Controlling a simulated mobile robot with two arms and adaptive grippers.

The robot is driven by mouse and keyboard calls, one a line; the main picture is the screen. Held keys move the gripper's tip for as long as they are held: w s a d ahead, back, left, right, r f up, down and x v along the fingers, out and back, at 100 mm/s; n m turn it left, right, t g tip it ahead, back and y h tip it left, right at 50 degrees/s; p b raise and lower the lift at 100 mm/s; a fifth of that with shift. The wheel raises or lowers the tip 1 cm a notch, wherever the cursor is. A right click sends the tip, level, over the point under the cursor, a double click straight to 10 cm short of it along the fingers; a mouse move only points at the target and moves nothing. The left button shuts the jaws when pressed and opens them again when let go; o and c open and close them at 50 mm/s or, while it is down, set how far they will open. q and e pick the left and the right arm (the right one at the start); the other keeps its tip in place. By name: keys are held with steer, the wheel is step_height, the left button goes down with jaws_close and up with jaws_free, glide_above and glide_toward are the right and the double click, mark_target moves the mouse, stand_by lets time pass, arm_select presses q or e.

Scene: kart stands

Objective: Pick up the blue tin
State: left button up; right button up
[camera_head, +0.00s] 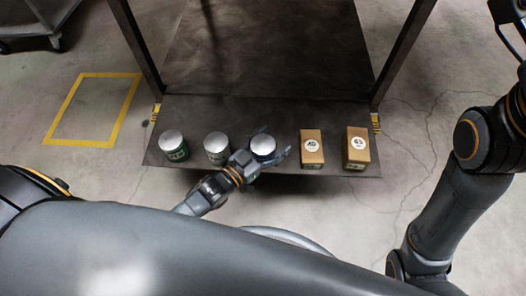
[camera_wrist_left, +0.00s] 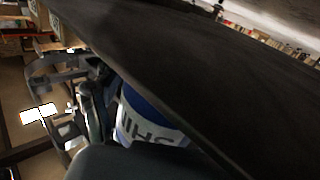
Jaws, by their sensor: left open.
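The blue tin (camera_wrist_left: 148,122) shows in the left wrist view as a blue and white cylinder with dark lettering, partly hidden by a grey part in front. In the head view, the tin (camera_head: 263,143) at my left gripper shows mostly its silver lid; its side is largely hidden. It stands upright in the middle of the row on the dark shelf (camera_head: 240,104). My left gripper (camera_head: 275,144) is open, with its fingers on either side of this tin. Whether they touch it, I cannot tell. My right arm shows at the right, but its gripper is out of view.
To the left stand a green tin (camera_head: 175,152) and a pale tin (camera_head: 216,155). To the right stand two cardboard boxes, one nearer (camera_head: 311,157) and one farther right (camera_head: 357,156). Dark posts rise at both sides of the stand. The shelf behind the row is clear.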

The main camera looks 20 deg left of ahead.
arm_select(q)
steer(key=shift+c, duration=0.4)
steer(key=c, duration=1.5)
jaws_close()
